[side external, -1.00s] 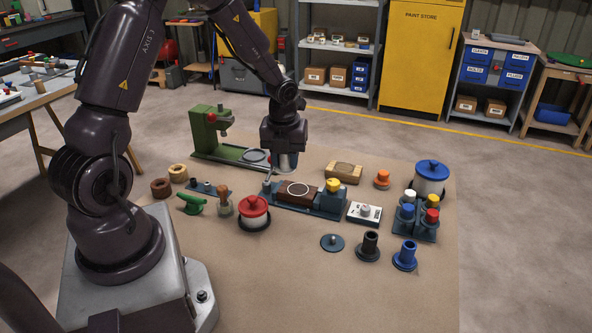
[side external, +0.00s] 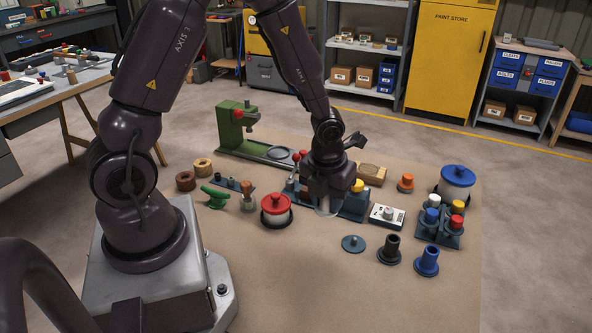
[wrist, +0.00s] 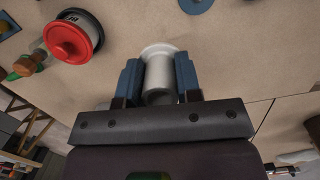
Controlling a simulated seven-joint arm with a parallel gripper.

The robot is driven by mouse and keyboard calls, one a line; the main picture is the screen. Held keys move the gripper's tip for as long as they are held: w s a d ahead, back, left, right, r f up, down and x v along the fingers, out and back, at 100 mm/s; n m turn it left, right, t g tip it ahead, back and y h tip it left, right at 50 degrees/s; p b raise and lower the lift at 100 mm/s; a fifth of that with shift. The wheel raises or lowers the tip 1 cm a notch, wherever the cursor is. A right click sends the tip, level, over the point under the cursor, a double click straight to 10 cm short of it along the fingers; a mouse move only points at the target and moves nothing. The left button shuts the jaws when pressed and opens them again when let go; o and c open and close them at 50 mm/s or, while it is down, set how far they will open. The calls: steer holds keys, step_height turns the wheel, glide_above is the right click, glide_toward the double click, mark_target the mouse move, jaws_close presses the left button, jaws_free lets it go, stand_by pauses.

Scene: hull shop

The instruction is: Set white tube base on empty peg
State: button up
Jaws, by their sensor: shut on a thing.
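My gripper (wrist: 158,72) is shut on the white tube (wrist: 162,52), with one blue-grey finger on each side of it. The tube's flared base points away from my palm. In the side view my gripper (side external: 327,200) is in front of the block fixture, and the pale tube (side external: 325,210) shows only partly beneath it. A dark grey disc with a short bare peg (side external: 353,243) lies on the mat to the right and nearer the camera. Part of a grey-blue disc (wrist: 195,4) shows at the wrist view's top edge. The black tube (side external: 390,248) and blue tube (side external: 427,261) stand to its right.
A red-lidded pot (side external: 276,209) stands left of my gripper. A white switch box (side external: 387,216) and a rack with coloured caps (side external: 440,225) are at the right. The green press (side external: 240,135) is behind. The mat's front is clear.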

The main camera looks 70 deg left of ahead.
steer(key=m, duration=0.1)
glide_above(356, 238)
steer(key=s, duration=0.1)
step_height(356, 238, down, 3)
steer(key=shift+d+f, duration=0.15)
steer(key=shift+f, duration=0.05)
steer(key=shift+w, duration=0.4)
steer(key=shift+f, duration=2.7)
steer(key=shift+f, duration=0.55)
steer(key=o, duration=0.7)
steer(key=shift+c, duration=0.2)
step_height(356, 238, up, 11)
steer(key=s, duration=0.1)
steer(key=shift+d, duration=0.25)
steer(key=shift+f, duration=0.1)
